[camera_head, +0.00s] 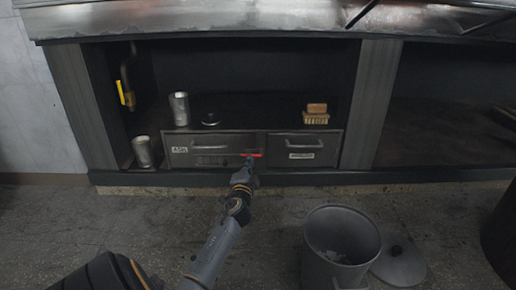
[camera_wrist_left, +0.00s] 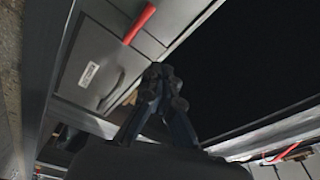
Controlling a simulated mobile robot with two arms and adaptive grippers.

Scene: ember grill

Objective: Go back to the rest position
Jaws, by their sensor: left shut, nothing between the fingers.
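My left gripper (camera_head: 247,170) is in front of the low drawers under the grill, its arm reaching forward from the bottom of the head view. In the left wrist view its fingers (camera_wrist_left: 160,75) are together, with nothing held between them. A red bar (camera_head: 251,155) shows just beyond the gripper at the drawer front. A red piece also shows in the left wrist view (camera_wrist_left: 138,24), apart from the fingertips. The wide ash drawer (camera_head: 205,150) and the smaller drawer (camera_head: 297,147) look shut. My right gripper is in neither view.
A yellow-handled valve (camera_head: 121,93) is at the left. A grey bin (camera_head: 341,225) and its lid (camera_head: 399,263) occupy the floor at right. The left floor looks clear.

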